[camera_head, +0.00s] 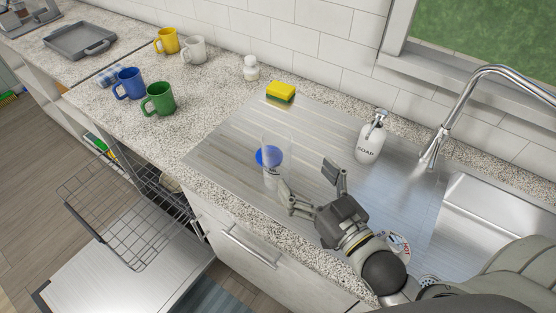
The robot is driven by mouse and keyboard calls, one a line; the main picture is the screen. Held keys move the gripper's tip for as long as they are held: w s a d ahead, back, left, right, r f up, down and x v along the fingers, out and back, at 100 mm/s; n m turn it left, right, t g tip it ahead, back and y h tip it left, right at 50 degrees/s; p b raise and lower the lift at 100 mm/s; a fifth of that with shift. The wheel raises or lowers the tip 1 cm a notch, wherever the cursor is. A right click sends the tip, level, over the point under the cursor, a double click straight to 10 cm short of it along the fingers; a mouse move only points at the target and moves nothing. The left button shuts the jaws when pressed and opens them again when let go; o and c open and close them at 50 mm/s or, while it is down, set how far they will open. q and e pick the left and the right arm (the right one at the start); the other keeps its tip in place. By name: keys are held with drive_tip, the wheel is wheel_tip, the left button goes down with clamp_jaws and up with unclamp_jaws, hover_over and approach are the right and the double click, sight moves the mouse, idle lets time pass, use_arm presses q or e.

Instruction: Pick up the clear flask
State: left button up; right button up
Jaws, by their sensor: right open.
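The clear flask (275,150) stands upright on the metal drainboard (215,150) near its front edge, and a blue patch shows at its middle. My right gripper (309,187) is open and empty, to the right of the flask and a little nearer to me. One finger is close to the flask's lower part; I cannot tell whether it touches. The flask's outline is faint against the metal. My left gripper is not in view.
A yellow sponge (281,91) and a white soap bottle (370,138) stand behind the flask. The faucet (450,110) and sink (490,215) are at right. Several mugs, including a green one (159,99), stand on the left counter. An open dishwasher rack (120,210) is below left.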

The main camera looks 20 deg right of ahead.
drive_tip(key=b, duration=0.4)
approach(285, 166)
drive_tip(key=w, duration=0.1)
drive_tip(key=shift+w+a+f+b, duration=0.1)
drive_tip(key=shift+w+a+b, duration=0.1)
drive_tip(key=shift+w+b, duration=0.1)
drive_tip(key=shift+w+a, duration=0.1)
drive_tip(key=shift+w, duration=0.1)
drive_tip(key=p+x, duration=0.1)
drive_tip(key=x, duration=0.3)
drive_tip(key=shift+w, duration=0.15)
drive_tip(key=shift+p+x, duration=0.7)
drive_tip(key=shift+x, duration=2.9)
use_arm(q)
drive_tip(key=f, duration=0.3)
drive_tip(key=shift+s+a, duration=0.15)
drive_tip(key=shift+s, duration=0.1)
use_arm(e)
drive_tip(key=shift+c, duration=0.4)
drive_tip(key=c, duration=1.1)
